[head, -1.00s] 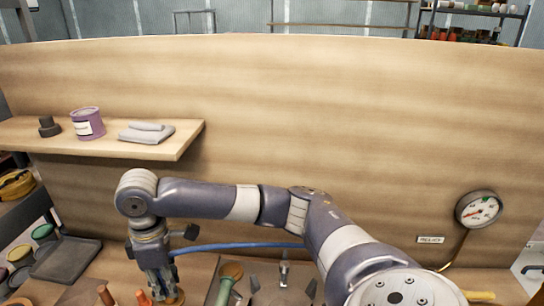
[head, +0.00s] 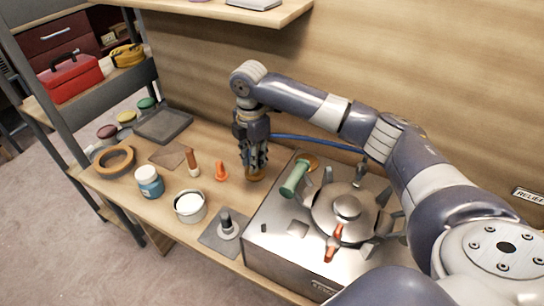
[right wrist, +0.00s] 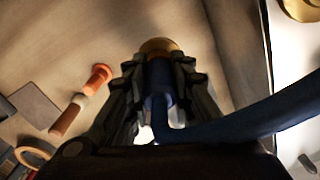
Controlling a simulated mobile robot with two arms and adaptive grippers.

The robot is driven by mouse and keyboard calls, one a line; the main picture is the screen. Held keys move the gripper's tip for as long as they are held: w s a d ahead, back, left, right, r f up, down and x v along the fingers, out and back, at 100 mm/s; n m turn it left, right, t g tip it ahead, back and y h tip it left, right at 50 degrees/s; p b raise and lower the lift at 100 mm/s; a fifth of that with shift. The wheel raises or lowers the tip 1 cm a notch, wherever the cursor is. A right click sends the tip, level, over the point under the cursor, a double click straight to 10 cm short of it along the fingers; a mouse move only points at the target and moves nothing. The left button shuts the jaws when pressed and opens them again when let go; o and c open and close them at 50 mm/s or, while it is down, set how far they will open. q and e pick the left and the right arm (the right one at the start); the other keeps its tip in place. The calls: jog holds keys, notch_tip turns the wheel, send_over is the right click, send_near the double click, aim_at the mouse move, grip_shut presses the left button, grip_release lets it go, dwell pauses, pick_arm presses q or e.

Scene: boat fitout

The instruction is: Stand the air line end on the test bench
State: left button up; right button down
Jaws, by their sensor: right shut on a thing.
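The air line is a blue hose (head: 310,140) running right from my right gripper to behind my arm. Its brass end (right wrist: 158,46) shows just past the fingertips in the right wrist view. My right gripper (head: 254,160) points down and is shut on the air line end, with the brass part (head: 255,177) lowest. This is over the wooden bench (head: 225,200), just left of a metal box unit. I cannot tell whether the brass end touches the bench top. In the right wrist view my gripper (right wrist: 160,80) has the blue line between its fingers. My left gripper is not in view.
An orange plug (head: 221,171), a metal can (head: 189,207), a blue jar (head: 149,181) and a tape ring (head: 114,161) stand left. A shelf (head: 260,12) is above.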

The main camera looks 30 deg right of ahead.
notch_tip(320, 180, down, 8)
jog(key=shift+r, duration=0.1)
dwell(0.4)
jog(key=c, duration=1.4)
grip_release()
jog(key=shift+f, duration=0.2)
jog(key=shift+r, duration=0.1)
notch_tip(320, 180, up, 12)
jog(key=shift+s+r, duration=0.1)
